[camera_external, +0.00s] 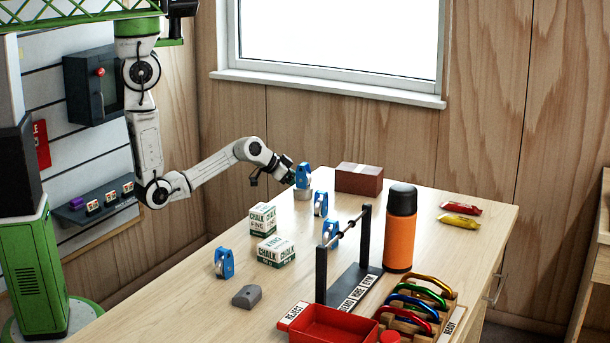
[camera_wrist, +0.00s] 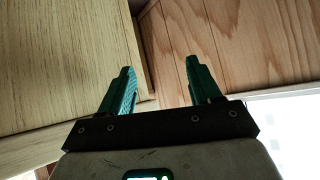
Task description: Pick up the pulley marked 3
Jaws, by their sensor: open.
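Several blue pulleys show in the external view, and their numbers are too small to read, so I cannot tell which is marked 3. One blue pulley (camera_external: 303,174) sits on a small grey block (camera_external: 303,194) at the far side of the table. Another pulley (camera_external: 321,203) stands just nearer, a third pulley (camera_external: 330,232) is by the black rack, and one more pulley (camera_external: 224,263) stands at the front left. My gripper (camera_external: 287,179) is just left of the pulley on the block; contact cannot be told. In the wrist view my gripper (camera_wrist: 160,72) is open and empty, with no pulley visible.
Chalk boxes (camera_external: 276,251), a grey hold (camera_external: 247,296), a black rack (camera_external: 348,284) and a red tray (camera_external: 333,325) stand on the table (camera_external: 180,310). An orange flask (camera_external: 400,240) and carabiners (camera_external: 430,291) are at right. A brown box (camera_external: 359,178) is behind.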

